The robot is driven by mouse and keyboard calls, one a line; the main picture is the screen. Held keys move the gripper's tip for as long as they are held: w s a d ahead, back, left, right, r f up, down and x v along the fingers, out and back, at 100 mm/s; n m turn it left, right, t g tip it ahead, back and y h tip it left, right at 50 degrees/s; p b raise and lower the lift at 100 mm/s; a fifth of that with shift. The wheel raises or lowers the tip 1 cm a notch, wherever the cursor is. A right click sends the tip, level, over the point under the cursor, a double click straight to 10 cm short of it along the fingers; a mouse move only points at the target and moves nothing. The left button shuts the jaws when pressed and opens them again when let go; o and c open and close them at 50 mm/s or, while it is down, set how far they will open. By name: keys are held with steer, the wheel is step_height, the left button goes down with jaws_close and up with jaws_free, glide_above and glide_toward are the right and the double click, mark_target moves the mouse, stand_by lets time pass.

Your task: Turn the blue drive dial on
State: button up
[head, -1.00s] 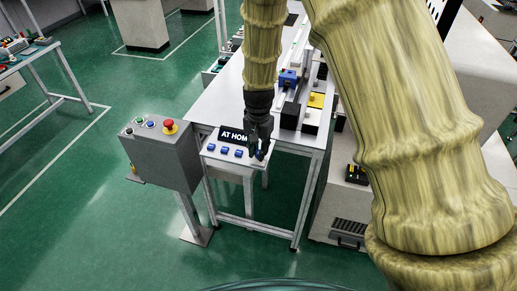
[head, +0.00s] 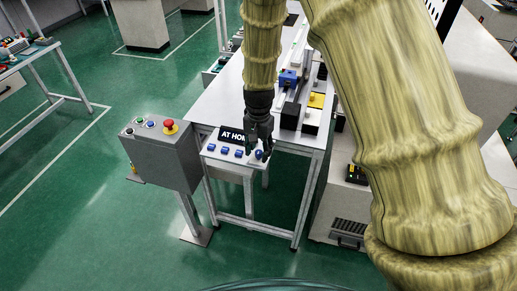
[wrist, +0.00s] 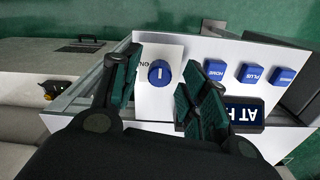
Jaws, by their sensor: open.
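The blue drive dial (wrist: 159,73) sits on a white panel, round with a short white mark that runs roughly up and down in the wrist view. An "ON" label is printed to its left there. In the head view the dial (head: 258,155) is a small blue spot at the panel's right end, partly covered by my fingers. My gripper (head: 258,148) points down over it. In the wrist view my gripper (wrist: 164,88) is open, with one finger left of the dial and one right. A gap shows on both sides of the dial.
Blue buttons (wrist: 216,69) stand in a row beside the dial, near the "AT HOME" display (head: 233,134). A grey control box (head: 160,155) with a red emergency button (head: 170,126) stands to the left. The white table (head: 222,105) carries a rail behind.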

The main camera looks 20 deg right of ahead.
mark_target(259, 151)
step_height(259, 151, up, 12)
stand_by(0.6)
stand_by(0.5)
